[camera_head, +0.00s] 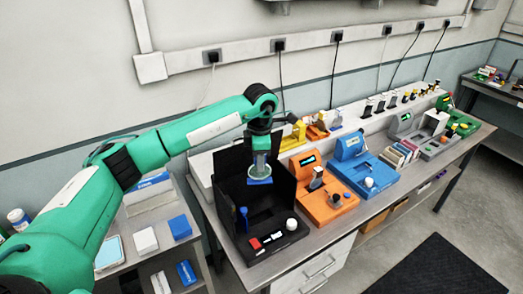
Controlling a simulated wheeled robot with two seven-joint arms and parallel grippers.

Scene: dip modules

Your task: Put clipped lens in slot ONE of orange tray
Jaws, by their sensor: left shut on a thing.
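My right gripper is not in view.
The black station (262,243) has tall dark panels, a white knob and red and white buttons. A blue station (366,174) stands right of the orange tray, with a grey-green one (437,138) farther right. A side shelf (205,236) with boxes is at left.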

